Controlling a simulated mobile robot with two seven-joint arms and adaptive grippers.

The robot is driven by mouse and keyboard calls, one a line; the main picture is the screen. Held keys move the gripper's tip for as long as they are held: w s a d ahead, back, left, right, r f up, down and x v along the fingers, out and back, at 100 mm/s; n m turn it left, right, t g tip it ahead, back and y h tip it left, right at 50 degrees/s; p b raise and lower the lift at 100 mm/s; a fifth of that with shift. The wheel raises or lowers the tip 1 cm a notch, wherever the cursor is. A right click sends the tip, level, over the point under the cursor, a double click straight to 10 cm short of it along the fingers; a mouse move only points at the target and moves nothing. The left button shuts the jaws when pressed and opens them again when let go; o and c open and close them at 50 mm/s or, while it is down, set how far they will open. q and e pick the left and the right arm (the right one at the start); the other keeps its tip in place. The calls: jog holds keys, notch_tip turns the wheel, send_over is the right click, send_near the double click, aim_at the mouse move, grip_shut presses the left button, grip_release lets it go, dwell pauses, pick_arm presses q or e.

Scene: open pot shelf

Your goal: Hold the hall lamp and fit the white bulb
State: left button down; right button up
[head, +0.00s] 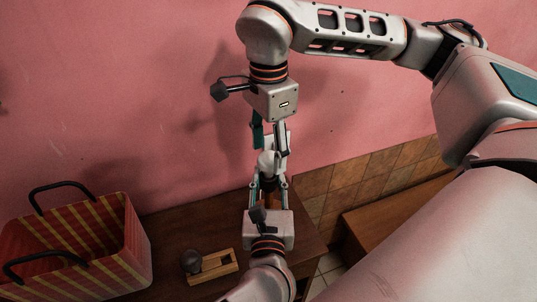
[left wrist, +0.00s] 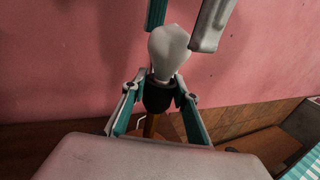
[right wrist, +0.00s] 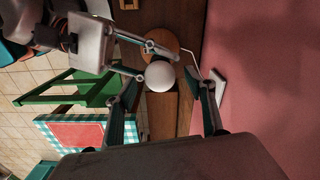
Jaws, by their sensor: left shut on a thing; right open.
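The white bulb (head: 266,163) stands upright on the dark socket of the hall lamp (head: 270,186). In the left wrist view the bulb (left wrist: 168,52) meets the black socket (left wrist: 157,97), above a brass stem; I cannot tell how deep it sits. My left gripper (head: 268,190) points up and is shut on the lamp at the socket. My right gripper (head: 268,146) points down from above, open, its fingers either side of the bulb's top. In the right wrist view the bulb (right wrist: 160,76) lies between the open fingers, with gaps. The lamp's round wooden base (right wrist: 162,43) shows beyond.
A striped basket (head: 130,240) stands on the wooden shelf top at left. A wooden holder (head: 226,267) with a dark round bulb (head: 191,261) is near the front edge. The pink wall is close behind. A green chair (right wrist: 65,97) and checked cloth (right wrist: 125,130) are below.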

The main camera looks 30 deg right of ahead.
notch_tip(320, 180, up, 10)
dwell(0.4)
dwell(0.5)
pick_arm(q)
jog(key=c, duration=1.5)
grip_release()
